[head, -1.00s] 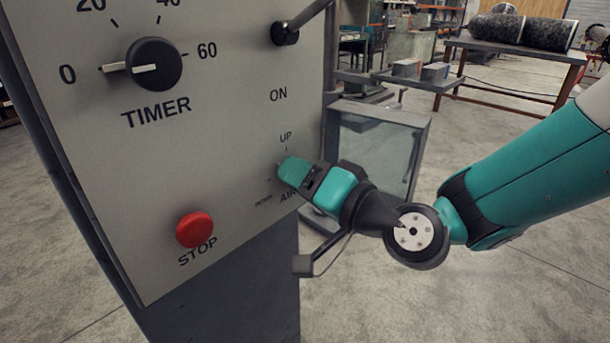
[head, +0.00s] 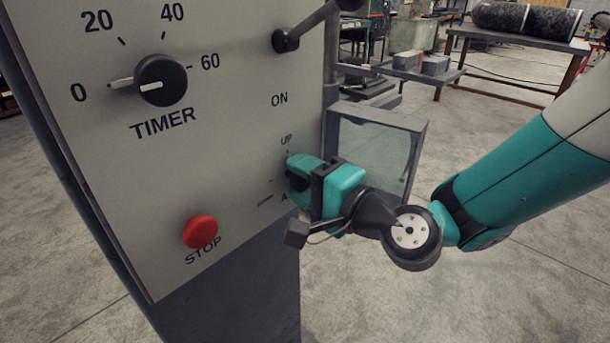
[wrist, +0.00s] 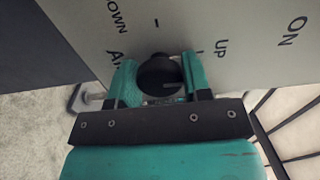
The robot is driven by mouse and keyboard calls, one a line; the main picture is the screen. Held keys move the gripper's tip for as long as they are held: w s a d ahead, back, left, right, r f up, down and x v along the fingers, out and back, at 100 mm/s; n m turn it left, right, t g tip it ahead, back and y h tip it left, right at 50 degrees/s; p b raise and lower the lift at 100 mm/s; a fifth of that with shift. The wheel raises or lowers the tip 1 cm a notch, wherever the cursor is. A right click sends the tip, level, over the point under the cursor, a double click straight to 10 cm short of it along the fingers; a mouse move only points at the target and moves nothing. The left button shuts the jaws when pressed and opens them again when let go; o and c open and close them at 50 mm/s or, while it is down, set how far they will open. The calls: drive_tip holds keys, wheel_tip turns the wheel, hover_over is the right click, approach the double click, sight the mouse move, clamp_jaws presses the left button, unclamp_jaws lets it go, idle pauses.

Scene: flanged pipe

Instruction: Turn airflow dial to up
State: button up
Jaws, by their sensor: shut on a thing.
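The airflow dial (wrist: 157,72) is a round black knob on the grey panel, seen in the wrist view between my two teal fingers. My gripper (wrist: 160,82) is shut on it, one finger on each side. A pale line shows on the knob's right part, roughly towards the side with the UP label (wrist: 222,50); its exact setting is hard to tell. In the head view my gripper (head: 297,178) is against the panel, just below the UP label (head: 286,140), and hides the dial and most of its lettering.
The panel also carries a timer knob (head: 161,80), a red stop button (head: 200,231) and a lever (head: 287,40) near ON. A clear-sided box (head: 375,150) stands right behind my gripper. Open floor lies to the right.

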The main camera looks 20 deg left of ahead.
drive_tip(key=shift+s+a, duration=0.1)
idle(0.4)
drive_tip(key=o, duration=0.9)
drive_tip(key=shift+d+f, duration=0.1)
drive_tip(key=shift+d, duration=0.2)
drive_tip(key=shift+b+v, duration=8.1)
drive_tip(key=shift+v, duration=0.3)
drive_tip(key=shift+s, duration=0.1)
